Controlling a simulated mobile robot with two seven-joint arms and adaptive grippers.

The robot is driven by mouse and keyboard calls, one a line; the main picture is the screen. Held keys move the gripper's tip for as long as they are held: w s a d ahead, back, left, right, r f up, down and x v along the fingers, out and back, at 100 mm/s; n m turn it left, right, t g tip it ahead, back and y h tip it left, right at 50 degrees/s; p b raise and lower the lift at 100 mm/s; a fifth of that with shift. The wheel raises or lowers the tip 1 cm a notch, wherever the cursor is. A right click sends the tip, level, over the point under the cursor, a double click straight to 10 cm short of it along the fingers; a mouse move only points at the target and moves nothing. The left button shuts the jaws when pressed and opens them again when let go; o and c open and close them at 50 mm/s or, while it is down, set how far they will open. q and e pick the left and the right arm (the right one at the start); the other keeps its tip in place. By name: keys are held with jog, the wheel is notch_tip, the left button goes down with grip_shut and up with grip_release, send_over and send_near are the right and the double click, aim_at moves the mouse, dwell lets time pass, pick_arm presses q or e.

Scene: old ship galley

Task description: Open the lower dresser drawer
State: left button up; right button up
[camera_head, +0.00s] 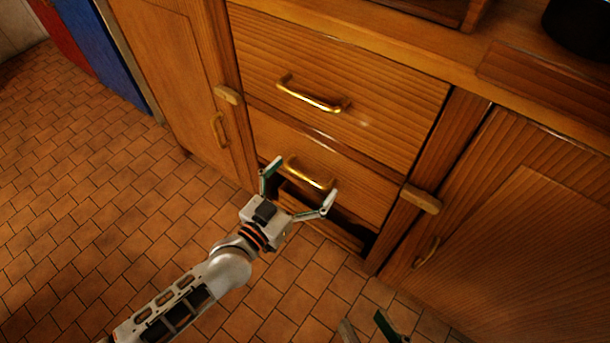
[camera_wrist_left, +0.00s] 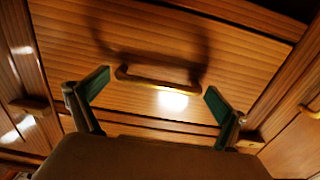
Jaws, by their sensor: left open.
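The lower dresser drawer (camera_head: 365,190) has a wooden front with a curved brass handle (camera_head: 310,174). Its front looks about flush with the frame, and a dark gap shows below it. My left gripper (camera_head: 299,186) is open in front of this drawer, its fingers apart on either side of the handle. In the left wrist view the drawer front (camera_wrist_left: 150,100) fills the middle, and the handle (camera_wrist_left: 158,83) lies between and beyond the green-padded fingers. No contact shows. My right gripper (camera_head: 366,327) is partly in view at the bottom edge, its fingertips apart and empty.
The upper drawer (camera_head: 390,95) is shut above, with its own brass handle (camera_head: 312,96). Cupboard doors stand at the left (camera_head: 165,60) and right (camera_head: 520,220). Wooden latches (camera_head: 420,199) stick out beside the drawers. The tiled floor (camera_head: 110,190) is clear at the left.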

pick_arm(q)
jog(key=shift+w, duration=0.1)
jog(key=c, duration=1.3)
jog(key=p+v, duration=0.6)
jog(key=v, duration=2.1)
jog(key=shift+s+a, duration=0.15)
jog(key=shift+s, duration=0.25)
pick_arm(e)
jog(key=d+n+h, duration=0.1)
jog(key=d+n, duration=0.3)
jog(key=d, duration=0.2)
jog(key=shift+f+g, duration=0.4)
